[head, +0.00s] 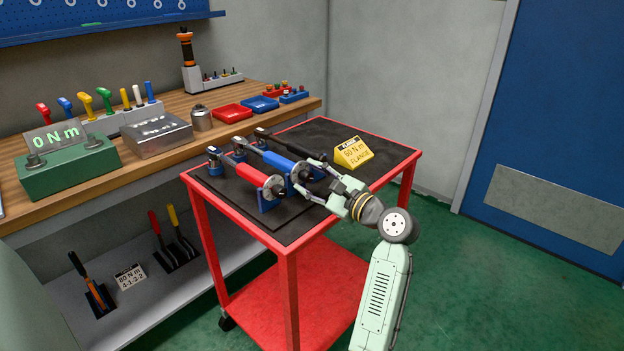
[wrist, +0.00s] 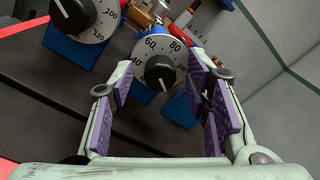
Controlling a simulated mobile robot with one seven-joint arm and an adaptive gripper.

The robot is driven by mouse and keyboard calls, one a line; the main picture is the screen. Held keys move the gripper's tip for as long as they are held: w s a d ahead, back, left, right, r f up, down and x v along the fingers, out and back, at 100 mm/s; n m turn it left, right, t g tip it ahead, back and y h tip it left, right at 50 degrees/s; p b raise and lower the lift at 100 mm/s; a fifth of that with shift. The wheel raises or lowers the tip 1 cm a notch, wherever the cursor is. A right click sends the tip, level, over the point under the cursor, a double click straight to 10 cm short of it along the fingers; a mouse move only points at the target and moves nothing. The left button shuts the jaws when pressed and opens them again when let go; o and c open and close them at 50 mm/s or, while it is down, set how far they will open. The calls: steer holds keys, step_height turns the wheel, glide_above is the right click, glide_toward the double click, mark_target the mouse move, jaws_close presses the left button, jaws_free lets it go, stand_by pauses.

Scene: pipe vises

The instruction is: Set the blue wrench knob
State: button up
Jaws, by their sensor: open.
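The blue torque wrench (head: 268,157) lies in a blue stand on the cart, between a red wrench (head: 250,175) and a black wrench (head: 290,146). My gripper (head: 312,178) is at the wrench's near end. In the wrist view its purple-padded fingers (wrist: 160,88) are spread wide, one on each side of the knob, with visible gaps. Contact is not seen. In the head view the gripper partly hides the dial.
Another silver dial (wrist: 85,15) stands close left of my fingers, marked 100 and 120. A yellow FLANGE sign (head: 353,152) stands on the red cart (head: 290,252). The workbench (head: 170,105) carries a green box (head: 68,170) reading 0 N m.

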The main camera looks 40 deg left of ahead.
jaws_close()
stand_by(0.4)
